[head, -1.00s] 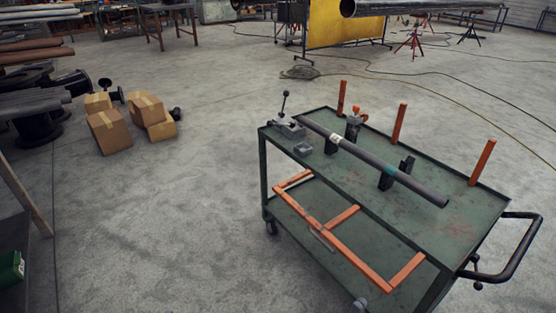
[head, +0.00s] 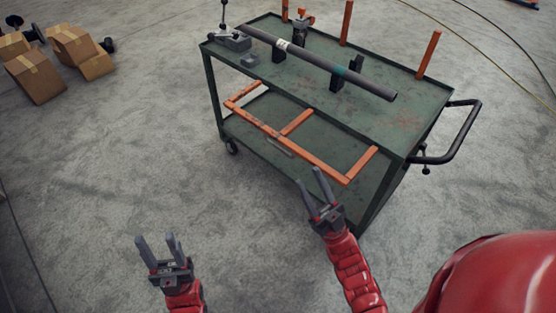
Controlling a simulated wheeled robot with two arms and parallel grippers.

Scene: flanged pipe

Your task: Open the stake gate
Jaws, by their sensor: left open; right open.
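The stake gate (head: 290,141) is an orange frame at the near long side of the green cart (head: 400,110). It has one long bar and three short stakes that run from the bar towards the cart's top edge. A thin grey handle-like piece (head: 280,148) shows just below the long bar. My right gripper (head: 309,177) is open and empty, in front of the cart near the gate's right half in the picture; I cannot tell the gap. My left gripper (head: 156,240) is open and empty over bare floor, well to the left of the cart.
A long grey pipe (head: 320,64) lies on black supports on the cart top, with a lever clamp (head: 228,38) at its left end. Upright orange stakes (head: 428,54) line the far edge. A black push handle (head: 462,135) juts out right. Cardboard boxes (head: 35,79) stand at left.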

